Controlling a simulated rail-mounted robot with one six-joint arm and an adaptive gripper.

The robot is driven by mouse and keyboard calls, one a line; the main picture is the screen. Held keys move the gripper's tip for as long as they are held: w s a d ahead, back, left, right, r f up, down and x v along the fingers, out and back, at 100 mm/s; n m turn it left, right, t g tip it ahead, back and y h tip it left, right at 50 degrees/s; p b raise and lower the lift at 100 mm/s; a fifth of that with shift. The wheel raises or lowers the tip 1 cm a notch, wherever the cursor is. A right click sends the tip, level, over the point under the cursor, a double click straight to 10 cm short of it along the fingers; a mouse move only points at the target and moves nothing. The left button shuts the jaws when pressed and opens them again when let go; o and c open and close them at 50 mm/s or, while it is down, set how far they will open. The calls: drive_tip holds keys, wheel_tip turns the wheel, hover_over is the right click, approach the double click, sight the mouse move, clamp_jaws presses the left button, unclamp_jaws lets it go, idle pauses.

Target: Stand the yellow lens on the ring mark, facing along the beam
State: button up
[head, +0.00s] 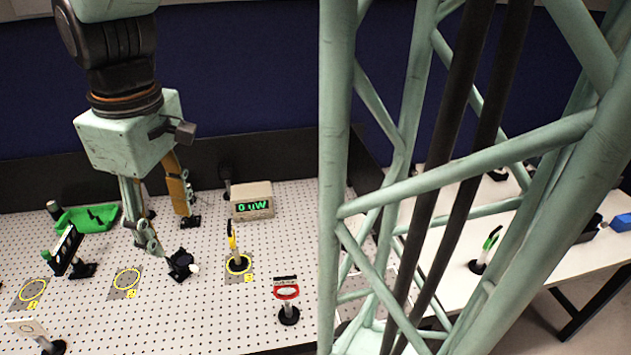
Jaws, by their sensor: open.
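The yellow lens (231,238) stands upright on a dark post and round base. Its base sits inside a yellow ring mark (239,272) on the perforated board. The lens looks nearly edge-on in the head view. The beam itself is not visible, so I cannot tell whether the lens faces along it. My gripper (170,237) is open and points down, left of the yellow lens and apart from it. Nothing shows between its fingers. Two other ring marks, one in the middle (127,279) and one at the far left (33,291), are empty.
A meter reading 0 uW (252,203) stands behind the lens. A red-framed lens (287,292) stands front right. A small black mount (182,264) sits below my gripper; a black plate (66,249) and green holder (85,218) are left. A green lens (487,250) is on the right table.

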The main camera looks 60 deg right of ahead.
drive_tip(key=s+a+r+m+t, duration=0.1)
drive_tip(key=s+a+r, duration=0.3)
drive_tip(key=s, duration=0.4)
drive_tip(key=s+a+r+m+t, duration=0.1)
drive_tip(key=s+a+r+m, duration=0.1)
drive_tip(key=s+a+r, duration=0.3)
drive_tip(key=s, duration=0.2)
drive_tip(key=shift+s+a+t, duration=0.15)
drive_tip(key=shift+s+t, duration=0.15)
drive_tip(key=shift+s, duration=0.05)
drive_tip(key=shift+w+f, duration=0.1)
